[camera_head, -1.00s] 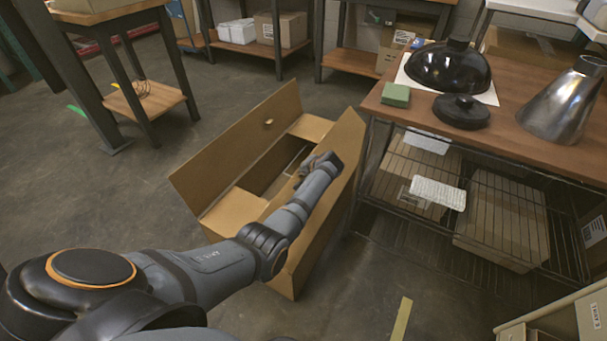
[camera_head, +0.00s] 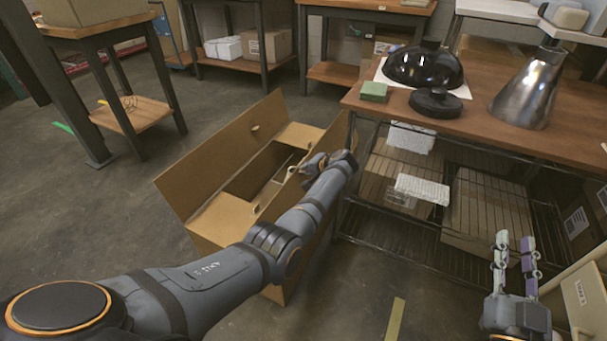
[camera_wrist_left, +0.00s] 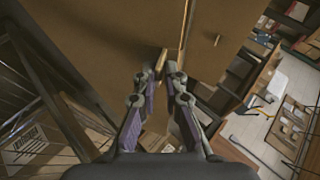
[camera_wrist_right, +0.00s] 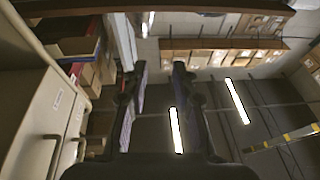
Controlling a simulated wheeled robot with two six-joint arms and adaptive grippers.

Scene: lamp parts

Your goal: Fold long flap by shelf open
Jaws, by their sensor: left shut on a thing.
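The open cardboard box (camera_head: 212,222) stands on the floor left of the wire shelf. Its long flap by the shelf (camera_head: 333,133) stands up and is partly hidden by my left arm. My left gripper (camera_head: 350,158) is at this flap's upper edge beside the shelf. In the left wrist view its fingertips (camera_wrist_left: 168,68) are close together on a cardboard edge. The opposite long flap (camera_head: 220,150) leans outward to the left. My right gripper (camera_head: 514,245) is in the air at lower right, its fingers apart and empty; they also show in the right wrist view (camera_wrist_right: 158,68).
The workbench (camera_head: 462,125) with its wire shelf (camera_head: 405,240) is close to my left gripper. A black dome (camera_head: 422,68), a round black part (camera_head: 436,102), a metal cone (camera_head: 527,90) and a green block (camera_head: 373,91) stand on top.

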